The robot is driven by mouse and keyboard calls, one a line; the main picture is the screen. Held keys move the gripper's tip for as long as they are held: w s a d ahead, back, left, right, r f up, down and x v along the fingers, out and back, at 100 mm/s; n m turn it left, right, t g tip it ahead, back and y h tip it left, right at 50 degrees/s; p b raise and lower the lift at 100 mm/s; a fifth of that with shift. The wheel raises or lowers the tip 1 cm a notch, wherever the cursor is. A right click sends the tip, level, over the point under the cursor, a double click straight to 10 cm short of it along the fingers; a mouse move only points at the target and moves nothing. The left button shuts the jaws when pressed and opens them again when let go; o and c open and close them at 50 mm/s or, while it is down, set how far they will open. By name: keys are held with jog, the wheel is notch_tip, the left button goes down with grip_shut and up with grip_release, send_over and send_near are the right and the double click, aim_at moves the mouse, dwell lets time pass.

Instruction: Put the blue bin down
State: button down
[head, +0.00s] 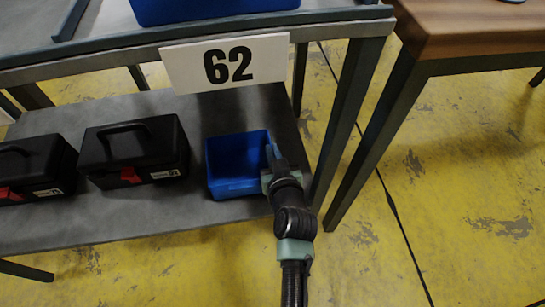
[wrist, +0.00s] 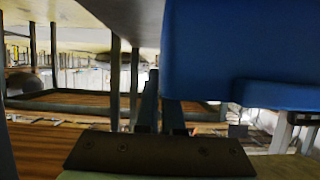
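The blue bin (head: 228,187) is an open-topped box at the right part of the lower grey shelf, upright in the head view. I cannot tell whether its base touches the shelf. My gripper (head: 273,158) is at the bin's right wall, reaching in from the front right. In the wrist view the blue bin (wrist: 235,50) fills the upper right. The fingers of my gripper (wrist: 161,105) are close together there, with the bin's wall between them; the bin hides part of the right finger.
Two black toolboxes (head: 135,150) with red latches stand left of the bin. Another blue bin (head: 205,8) is on the upper shelf, above a "62" sign (head: 226,64). A table leg (head: 350,110) rises close on the right. A wooden table (head: 480,30) stands further right.

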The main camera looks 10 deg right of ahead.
jog(key=shift+f, duration=0.4)
jog(key=shift+f, duration=0.15)
jog(key=c, duration=1)
grip_release()
jog(key=shift+c, duration=0.2)
jog(key=shift+s+r, duration=0.1)
jog(key=shift+r, duration=0.25)
jog(key=p+v, duration=0.5)
jog(key=v, duration=0.6)
jog(key=shift+s, duration=0.4)
